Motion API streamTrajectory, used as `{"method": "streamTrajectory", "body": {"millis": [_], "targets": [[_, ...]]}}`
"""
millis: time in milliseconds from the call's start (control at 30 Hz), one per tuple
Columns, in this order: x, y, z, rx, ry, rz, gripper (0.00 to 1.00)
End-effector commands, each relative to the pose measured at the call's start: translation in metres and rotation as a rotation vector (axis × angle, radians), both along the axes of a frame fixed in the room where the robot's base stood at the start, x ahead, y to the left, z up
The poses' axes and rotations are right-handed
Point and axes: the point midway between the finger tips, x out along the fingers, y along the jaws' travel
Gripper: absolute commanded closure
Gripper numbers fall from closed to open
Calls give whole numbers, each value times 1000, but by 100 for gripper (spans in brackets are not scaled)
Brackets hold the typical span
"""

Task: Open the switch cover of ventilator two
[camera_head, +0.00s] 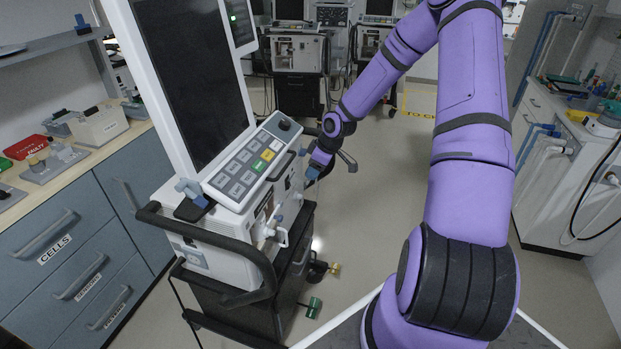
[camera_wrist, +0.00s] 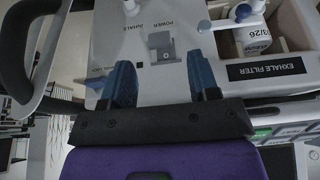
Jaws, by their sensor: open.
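A white ventilator (camera_head: 215,225) with a tall dark screen (camera_head: 190,70) and a tilted key panel stands at left centre; I see no number on it. My gripper (camera_head: 313,172) is at the right side of this ventilator, below the key panel. In the wrist view my gripper (camera_wrist: 160,62) is open and empty, its two blue fingers pointing at a white panel. A small grey switch cover (camera_wrist: 160,42) under the word POWER lies just beyond the fingertips, between them in the picture. It looks shut. I cannot tell the gap in depth.
An open bay marked EXHALE FILTER (camera_wrist: 262,70) with a white bottle (camera_wrist: 252,38) is right of the cover. A black handle rail (camera_head: 205,235) wraps the ventilator's front. Other ventilators (camera_head: 297,52) stand behind.

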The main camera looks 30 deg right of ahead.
Motion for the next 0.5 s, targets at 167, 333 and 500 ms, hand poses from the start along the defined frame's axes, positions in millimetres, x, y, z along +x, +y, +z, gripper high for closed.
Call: {"method": "streamTrajectory", "body": {"millis": [167, 333, 500], "targets": [[8, 7, -25, 1, 1, 3, 45], [13, 10, -39, 0, 0, 1, 45], [14, 10, -43, -1, -1, 0, 45]]}}
